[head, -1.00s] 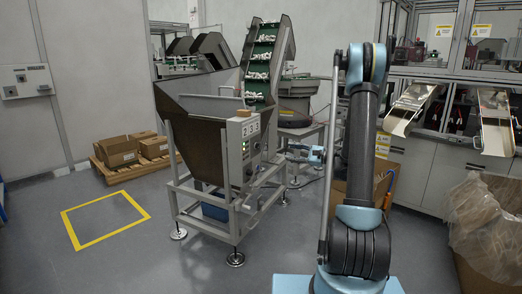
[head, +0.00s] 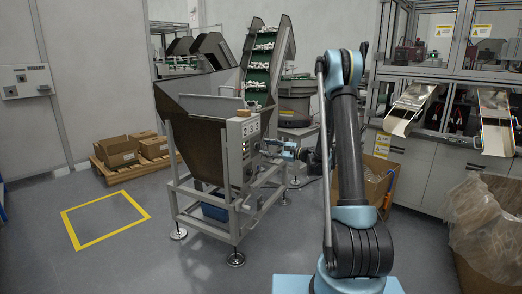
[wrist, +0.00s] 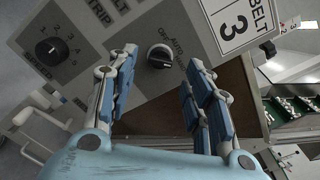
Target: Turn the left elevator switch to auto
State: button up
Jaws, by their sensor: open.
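The control panel (head: 243,128) is on the side of the grey elevator hopper (head: 200,100) in the head view. In the wrist view, a black rotary switch (wrist: 159,56) with a pale ring is on this panel, with labels that read OFF and AUTO beside it and a third label partly hidden. I cannot tell for sure which label its handle points to. My gripper (wrist: 163,58) is open, its blue-padded fingers to the left and right of the switch, not closed on it. In the head view, my gripper (head: 279,148) is close to the panel's right side.
A second black knob (wrist: 51,50), marked SPEED with numbers, is left of my fingers. A BELT 3 label (wrist: 235,22) is at the upper right. Cardboard boxes (head: 120,150) lie on a pallet at the left. The floor inside the yellow outline (head: 105,217) is clear.

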aim_at(258, 146)
jog(key=shift+x, duration=1.95)
jog(key=c, duration=1.1)
